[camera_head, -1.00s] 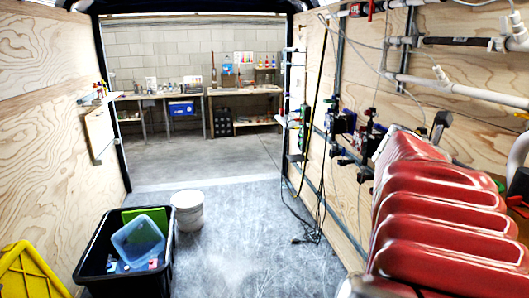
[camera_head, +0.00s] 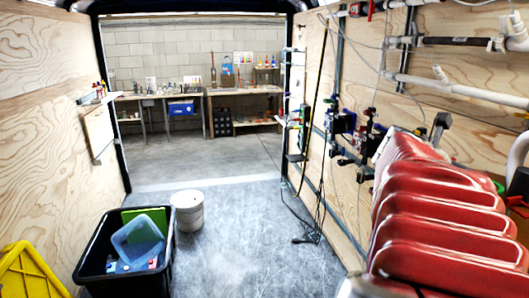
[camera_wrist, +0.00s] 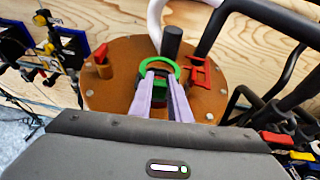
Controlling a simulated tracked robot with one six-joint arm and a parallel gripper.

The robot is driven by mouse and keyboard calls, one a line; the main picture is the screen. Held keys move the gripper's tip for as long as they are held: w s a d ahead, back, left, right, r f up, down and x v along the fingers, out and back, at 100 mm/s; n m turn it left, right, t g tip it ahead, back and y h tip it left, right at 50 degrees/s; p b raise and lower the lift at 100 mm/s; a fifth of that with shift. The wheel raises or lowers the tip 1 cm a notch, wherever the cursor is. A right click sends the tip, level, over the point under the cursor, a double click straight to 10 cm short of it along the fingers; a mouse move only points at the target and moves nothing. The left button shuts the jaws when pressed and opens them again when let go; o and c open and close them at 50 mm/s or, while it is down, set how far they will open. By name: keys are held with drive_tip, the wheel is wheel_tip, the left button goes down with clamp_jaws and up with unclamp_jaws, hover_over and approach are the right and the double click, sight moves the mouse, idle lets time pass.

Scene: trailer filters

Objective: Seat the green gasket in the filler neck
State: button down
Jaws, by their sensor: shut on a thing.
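The green gasket (camera_wrist: 178,68) is a bright green ring in the upper middle of the wrist view. My gripper (camera_wrist: 163,76) is shut on its near rim with two pale purple fingers. The ring is in front of a brown round plate (camera_wrist: 117,76) with bolts around its edge. A dark upright cylinder (camera_wrist: 172,42) shows just behind the ring. I cannot tell which part is the filler neck, or whether the ring touches the plate. A small green part (camera_wrist: 160,86) shows between the fingers. The gripper cannot be made out in the head view.
A red block (camera_wrist: 101,54) and a red bracket (camera_wrist: 200,72) flank the ring on the plate. Black tubes (camera_wrist: 270,15) run at the right. In the head view, red ribbed shapes (camera_head: 425,215) fill the right; a black bin (camera_head: 92,240) and white bucket (camera_head: 187,212) stand left.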

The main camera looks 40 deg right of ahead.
drive_tip(key=shift+f, duration=1.8)
drive_tip(key=c, duration=1.6)
unclamp_jaws()
drive_tip(key=shift+f, duration=0.1)
drive_tip(key=shift+a, duration=0.1)
drive_tip(key=shift+v, duration=3.7)
drive_tip(key=shift+r, duration=0.25)
